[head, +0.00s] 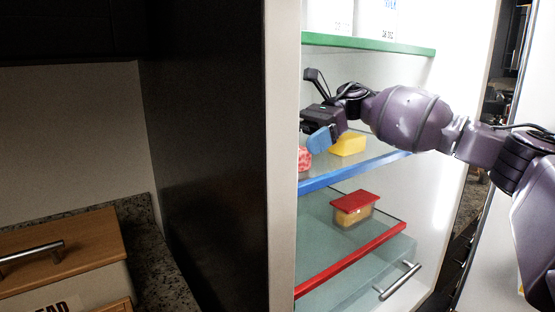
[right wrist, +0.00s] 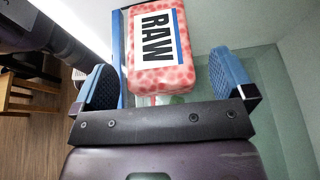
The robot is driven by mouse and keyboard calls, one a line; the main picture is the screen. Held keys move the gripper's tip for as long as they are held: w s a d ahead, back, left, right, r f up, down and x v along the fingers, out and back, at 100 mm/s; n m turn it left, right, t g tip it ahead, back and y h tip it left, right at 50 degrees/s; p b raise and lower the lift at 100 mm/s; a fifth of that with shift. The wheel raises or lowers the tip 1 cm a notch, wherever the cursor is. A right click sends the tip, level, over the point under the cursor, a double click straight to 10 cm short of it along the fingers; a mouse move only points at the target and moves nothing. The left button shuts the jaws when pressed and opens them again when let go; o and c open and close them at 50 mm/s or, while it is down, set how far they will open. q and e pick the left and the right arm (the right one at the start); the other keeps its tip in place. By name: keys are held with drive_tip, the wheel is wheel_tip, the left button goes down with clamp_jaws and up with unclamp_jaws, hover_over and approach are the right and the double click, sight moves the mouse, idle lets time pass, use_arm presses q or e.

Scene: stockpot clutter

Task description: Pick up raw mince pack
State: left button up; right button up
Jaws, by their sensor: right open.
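The raw mince pack (right wrist: 160,78) is a pink and red speckled block with a white label reading "RAW". In the right wrist view it lies just ahead of my right gripper (right wrist: 165,84), with its near end between the two blue finger pads. The jaws are open and clear space shows on both sides of the pack. In the head view, a small part of the pack (head: 304,159) shows at the shelf's left end, the rest hidden by the cabinet edge. My right gripper (head: 318,138) is above and beside it. My left gripper is not in view.
A yellow block (head: 348,144) sits right of the pack on the blue-edged shelf (head: 350,174). A green-edged shelf (head: 375,44) is above my right arm. A red-lidded tub (head: 354,209) stands on the red-edged shelf (head: 350,260) below. A cabinet side panel (head: 281,160) bounds the left.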

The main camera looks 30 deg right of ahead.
drive_tip(key=x, duration=0.3)
drive_tip(key=shift+s+a, duration=0.2)
drive_tip(key=shift+s, duration=0.05)
drive_tip(key=shift+a+f, duration=0.15)
drive_tip(key=shift+a, duration=0.05)
drive_tip(key=c, duration=1)
